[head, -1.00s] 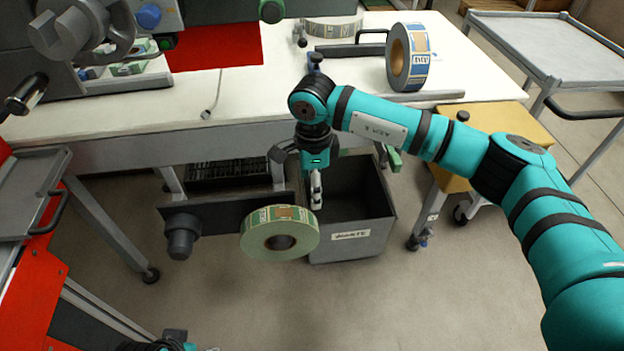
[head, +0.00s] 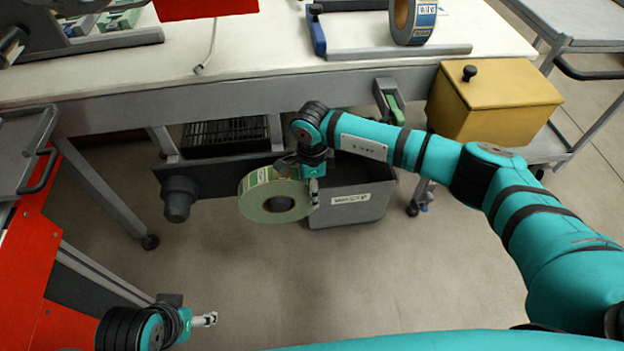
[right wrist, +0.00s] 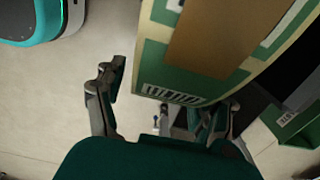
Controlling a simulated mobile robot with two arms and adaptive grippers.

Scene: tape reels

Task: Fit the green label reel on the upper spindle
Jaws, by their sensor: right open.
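The green label reel (head: 245,207) is in front of a dark panel below the table, its dark core facing me; whether a peg carries it is unclear. My right gripper (head: 314,188) is at the reel's right edge, pointing down. In the right wrist view the reel (right wrist: 220,82) fills the upper middle, with green-and-white labels and a brown patch. The open fingers of my right gripper (right wrist: 165,112) are apart near its lower edge; contact cannot be told. My left gripper (head: 206,320) is low at the left, away from the reel, its jaws too small to judge. I cannot make out the upper spindle.
A grey bin (head: 345,213) stands on the floor right of the reel. A dark knob (head: 178,199) sticks out left of it. The white table (head: 260,50) holds a blue label reel (head: 424,25). A yellow box (head: 490,108) is at the right. Open floor lies in front.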

